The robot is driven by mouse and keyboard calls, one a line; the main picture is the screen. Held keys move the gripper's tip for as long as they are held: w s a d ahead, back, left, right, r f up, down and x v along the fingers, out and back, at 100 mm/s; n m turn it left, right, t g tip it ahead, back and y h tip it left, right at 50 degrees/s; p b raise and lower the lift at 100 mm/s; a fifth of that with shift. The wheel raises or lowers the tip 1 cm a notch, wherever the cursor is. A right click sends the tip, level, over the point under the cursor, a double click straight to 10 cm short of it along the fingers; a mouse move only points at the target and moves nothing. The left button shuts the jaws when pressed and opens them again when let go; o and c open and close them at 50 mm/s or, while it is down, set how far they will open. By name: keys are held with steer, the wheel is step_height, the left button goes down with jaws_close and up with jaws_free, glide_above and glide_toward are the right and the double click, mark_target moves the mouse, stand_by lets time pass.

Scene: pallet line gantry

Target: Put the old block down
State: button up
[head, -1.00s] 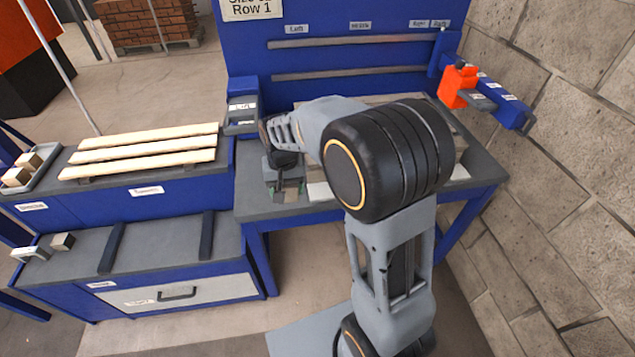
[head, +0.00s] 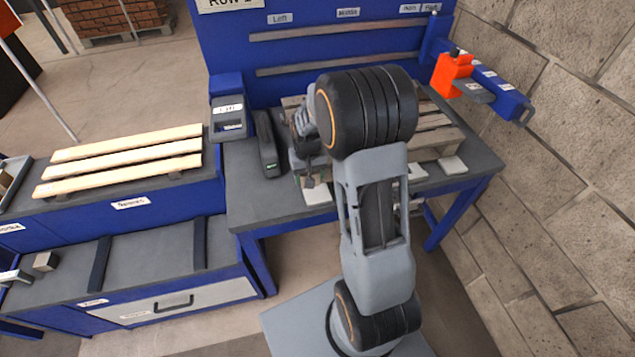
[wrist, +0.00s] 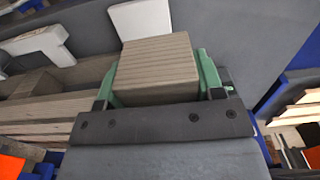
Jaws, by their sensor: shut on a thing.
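The old block (wrist: 155,68) is a grey-brown, grained wooden block. In the wrist view it sits between the green jaws of my gripper (wrist: 155,80), which is shut on it. In the head view my gripper (head: 309,178) is over the left front part of the blue-framed workbench, at the pallet's left end. The block is small and hard to make out there, and my arm hides much of the area. A pale pad (wrist: 142,20) shows just beyond the block in the wrist view. I cannot tell whether the block touches anything below.
A wooden pallet (head: 437,137) lies on the workbench (head: 260,200), with white pads along its front. A dark tool (head: 266,145) stands left of my gripper. An orange clamp (head: 453,74) is at right. Planks (head: 125,160) lie on the left bench; its lower shelf has free room.

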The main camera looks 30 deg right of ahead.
steer(key=d+f, duration=0.2)
steer(key=f, duration=0.1)
steer(key=shift+w+d+f, duration=0.1)
steer(key=shift+d+f, duration=0.05)
steer(key=shift+d, duration=0.15)
steer(key=f, duration=0.3)
steer(key=shift+d+p, duration=0.3)
steer(key=shift+f, duration=0.3)
steer(key=shift+f, duration=0.1)
